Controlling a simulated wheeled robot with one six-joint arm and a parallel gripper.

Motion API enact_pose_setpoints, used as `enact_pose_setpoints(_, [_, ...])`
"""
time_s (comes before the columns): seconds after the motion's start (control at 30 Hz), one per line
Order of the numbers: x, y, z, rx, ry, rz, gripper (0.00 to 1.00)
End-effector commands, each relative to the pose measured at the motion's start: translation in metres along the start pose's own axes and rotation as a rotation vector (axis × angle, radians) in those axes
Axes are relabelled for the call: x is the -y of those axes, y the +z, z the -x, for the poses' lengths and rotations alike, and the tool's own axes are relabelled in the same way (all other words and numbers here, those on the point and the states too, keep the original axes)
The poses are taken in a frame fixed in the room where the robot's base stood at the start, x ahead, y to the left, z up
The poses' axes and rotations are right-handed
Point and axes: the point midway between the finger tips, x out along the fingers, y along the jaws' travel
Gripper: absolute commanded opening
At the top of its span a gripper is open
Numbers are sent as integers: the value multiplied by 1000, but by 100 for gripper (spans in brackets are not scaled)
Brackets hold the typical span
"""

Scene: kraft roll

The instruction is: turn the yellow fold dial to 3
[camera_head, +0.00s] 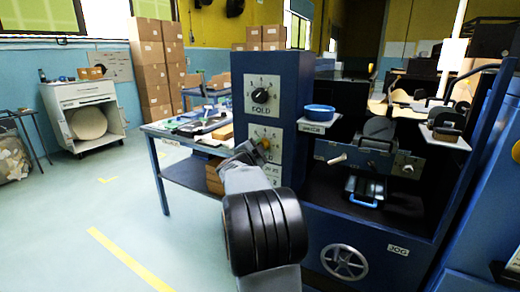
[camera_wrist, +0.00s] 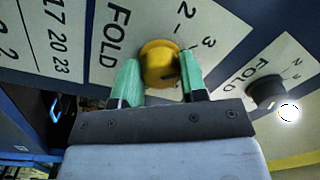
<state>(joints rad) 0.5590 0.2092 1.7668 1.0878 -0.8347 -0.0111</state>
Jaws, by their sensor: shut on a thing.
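The yellow fold dial (camera_wrist: 159,58) sits on a white plate marked FOLD (camera_wrist: 118,30), with the numerals 2 and 3 showing beside it in the wrist view. My gripper (camera_wrist: 160,76) has its green-padded fingers on opposite sides of the dial, shut on it. In the head view the yellow dial (camera_head: 266,143) shows just past the tip of my gripper (camera_head: 251,150), on the lower plate of the blue column. My gripper partly covers that plate. I cannot tell which number the dial's pointer meets.
A black fold dial (camera_head: 260,96) sits on the plate above; it also shows in the wrist view (camera_wrist: 266,91). A cluttered table (camera_head: 165,131) stands left. Floor at left is open.

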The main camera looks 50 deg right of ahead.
Motion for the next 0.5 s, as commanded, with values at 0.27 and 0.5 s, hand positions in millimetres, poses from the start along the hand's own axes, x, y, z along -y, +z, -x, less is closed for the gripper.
enact_pose_setpoints(0.27, [0,0,0,0,-1,1,60])
enact_pose_setpoints(0.5, [0,0,0,0,0,1,65])
